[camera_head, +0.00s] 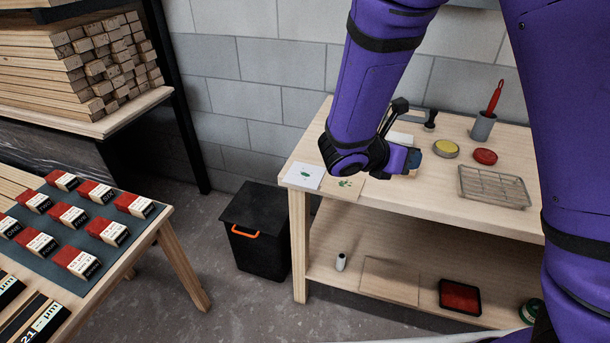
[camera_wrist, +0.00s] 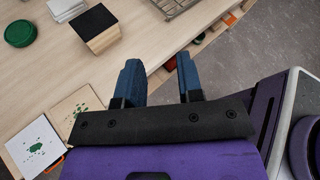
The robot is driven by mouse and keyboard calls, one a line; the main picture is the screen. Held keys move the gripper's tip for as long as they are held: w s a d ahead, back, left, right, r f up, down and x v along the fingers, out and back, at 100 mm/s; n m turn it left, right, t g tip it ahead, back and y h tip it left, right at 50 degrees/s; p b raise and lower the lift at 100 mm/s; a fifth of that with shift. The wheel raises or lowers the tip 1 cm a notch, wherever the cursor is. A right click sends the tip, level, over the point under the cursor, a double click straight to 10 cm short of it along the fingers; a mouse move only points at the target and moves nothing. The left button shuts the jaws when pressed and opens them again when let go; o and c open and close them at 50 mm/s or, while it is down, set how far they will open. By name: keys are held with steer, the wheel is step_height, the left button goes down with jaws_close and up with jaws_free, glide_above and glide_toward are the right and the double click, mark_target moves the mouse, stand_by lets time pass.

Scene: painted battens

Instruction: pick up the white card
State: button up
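A white card (camera_head: 303,177) with a green mark lies flat at the near left corner of the wooden bench. In the wrist view the white card (camera_wrist: 36,146) is at the lower left. A tan card (camera_head: 344,187) with green marks lies beside it; it also shows in the wrist view (camera_wrist: 68,108). My gripper (camera_wrist: 159,72) has two blue fingers, spread apart with nothing between them. It is to the right of both cards in the head view (camera_head: 441,150), apart from them and above the bench. My arm hides part of the bench top.
A dark-topped wooden block (camera_wrist: 97,27), a white stack (camera_wrist: 66,8) and a green disc (camera_wrist: 20,33) are on the bench. A wire rack (camera_head: 494,187), yellow tin (camera_head: 445,149) and red tin (camera_head: 484,157) stand rightward. A black bin (camera_head: 257,222) is left of the bench.

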steer(key=w+a+f+n+t+y, duration=0.25)
steer(key=a+f+n+t, duration=0.55)
steer(key=a+f+n, duration=0.4)
steer(key=n+t+y, duration=0.4)
steer(key=n+y, duration=0.5)
steer(key=n, duration=0.6)
glide_toward(305, 175)
steer(key=w, duration=0.2)
steer(key=w+d, duration=0.1)
steer(key=shift+w+d+f+h, duration=0.1)
steer(key=shift+w+f+h, duration=0.15)
jaws_close()
